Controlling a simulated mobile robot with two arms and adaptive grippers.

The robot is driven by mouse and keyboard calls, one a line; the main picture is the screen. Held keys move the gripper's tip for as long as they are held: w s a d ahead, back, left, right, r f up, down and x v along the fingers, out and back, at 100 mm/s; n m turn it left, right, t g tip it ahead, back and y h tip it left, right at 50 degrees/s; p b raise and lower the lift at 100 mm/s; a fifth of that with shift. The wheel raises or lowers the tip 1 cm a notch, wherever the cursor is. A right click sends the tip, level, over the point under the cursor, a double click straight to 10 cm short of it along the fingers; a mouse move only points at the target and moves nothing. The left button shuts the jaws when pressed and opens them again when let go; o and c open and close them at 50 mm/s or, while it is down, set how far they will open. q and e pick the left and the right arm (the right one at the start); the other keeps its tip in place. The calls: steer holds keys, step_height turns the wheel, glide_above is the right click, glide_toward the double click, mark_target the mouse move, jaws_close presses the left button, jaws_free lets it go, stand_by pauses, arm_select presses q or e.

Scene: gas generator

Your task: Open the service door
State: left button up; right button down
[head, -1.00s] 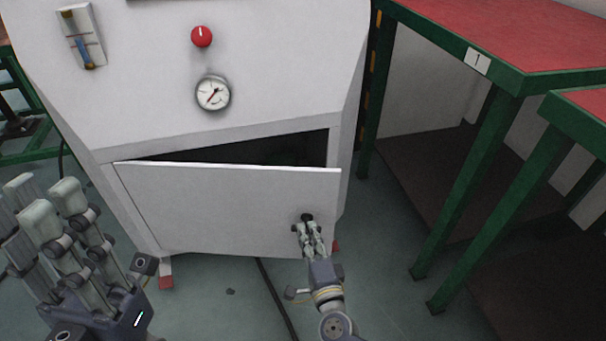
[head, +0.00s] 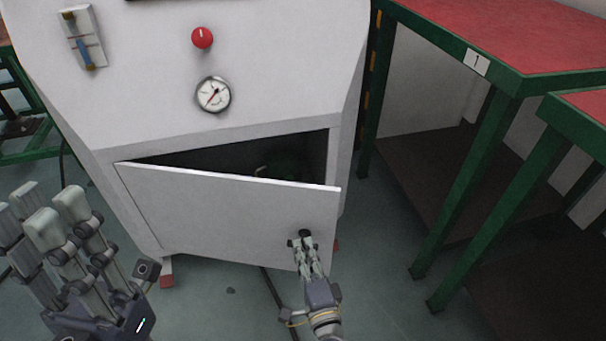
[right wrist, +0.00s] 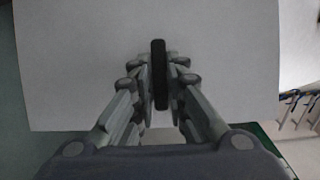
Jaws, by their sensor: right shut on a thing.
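The white service door (head: 225,212) stands ajar on the front of the white generator cabinet (head: 130,95). Its right edge is swung out toward me, and its left edge stays at the cabinet. My right gripper (head: 304,245) is shut on the black door handle (right wrist: 159,75) near the door's right side. In the right wrist view my fingers (right wrist: 160,88) close on it from both sides, with the white door behind. Through the gap above the door, a dark interior (head: 285,160) shows. My left gripper (head: 50,215) is open and empty at the lower left, apart from the door.
A red knob (head: 202,38) and a round gauge (head: 213,94) sit above the door. Green-framed tables with red tops (head: 540,40) stand at right. A dark cable lies on the floor below the door. Grey floor (head: 375,270) is clear between door and tables.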

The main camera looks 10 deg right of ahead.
steer(key=s+a, duration=0.1)
steer(key=s, duration=0.2)
steer(key=s+a, duration=0.1)
steer(key=shift+s+a, duration=0.2)
steer(key=shift+a, duration=0.1)
stand_by(0.5)
steer(key=c, duration=1.2)
jaws_free()
steer(key=s+p, duration=0.1)
steer(key=s, duration=0.6)
steer(key=shift+d, duration=0.2)
